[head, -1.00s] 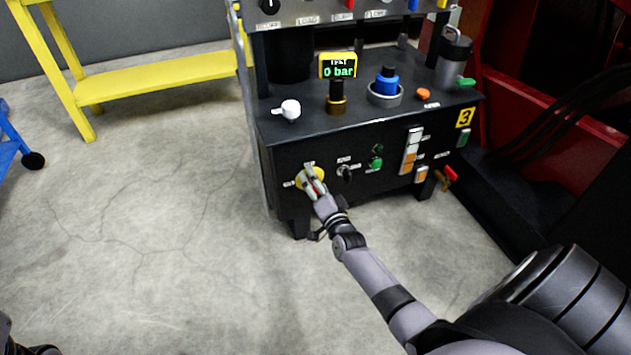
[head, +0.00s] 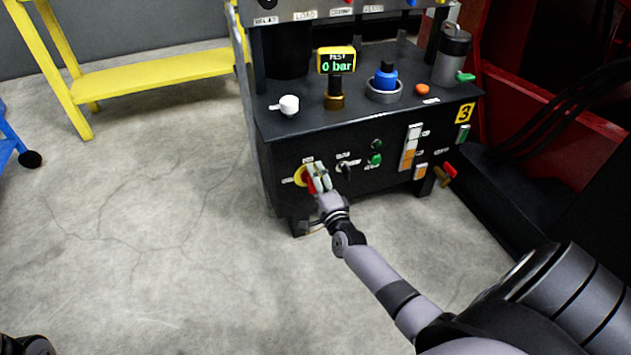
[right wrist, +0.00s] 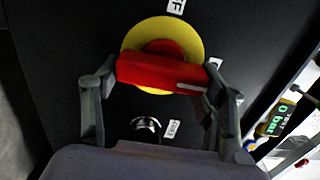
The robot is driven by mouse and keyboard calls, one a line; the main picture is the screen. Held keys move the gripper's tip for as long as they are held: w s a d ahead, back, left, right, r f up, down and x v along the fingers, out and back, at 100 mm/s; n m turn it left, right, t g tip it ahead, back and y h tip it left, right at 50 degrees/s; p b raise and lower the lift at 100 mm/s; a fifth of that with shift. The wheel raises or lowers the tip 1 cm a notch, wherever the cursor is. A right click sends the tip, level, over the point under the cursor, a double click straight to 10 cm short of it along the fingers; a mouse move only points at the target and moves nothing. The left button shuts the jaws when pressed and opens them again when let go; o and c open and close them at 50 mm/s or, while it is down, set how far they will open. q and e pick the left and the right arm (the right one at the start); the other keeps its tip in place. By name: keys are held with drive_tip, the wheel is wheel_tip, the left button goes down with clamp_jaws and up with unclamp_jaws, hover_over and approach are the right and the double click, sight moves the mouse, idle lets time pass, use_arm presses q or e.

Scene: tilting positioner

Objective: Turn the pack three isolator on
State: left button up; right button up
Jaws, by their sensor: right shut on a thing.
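The isolator is a red handle (head: 311,181) on a round yellow plate (head: 300,176), low on the left of the black front panel of the unit marked 3. My right gripper (head: 321,178) is at the handle and partly covers it. In the right wrist view, the red handle (right wrist: 160,71) lies across the yellow plate (right wrist: 163,32), slightly tilted. My right gripper (right wrist: 162,85) has one finger at each end of the handle and is shut on it. The labels around the plate are only partly readable. My left gripper does not show.
A dark selector knob (head: 344,169) and a green button (head: 376,159) sit just right of the isolator. A display (head: 337,62) on the unit's top reads 0 bar. A yellow bench (head: 155,75) stands at the left; the floor before it is clear.

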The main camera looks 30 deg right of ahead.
idle(0.4)
drive_tip(key=o, duration=1.2)
drive_tip(key=shift+c, duration=0.2)
drive_tip(key=v, duration=1.2)
drive_tip(key=shift+d+f, duration=0.1)
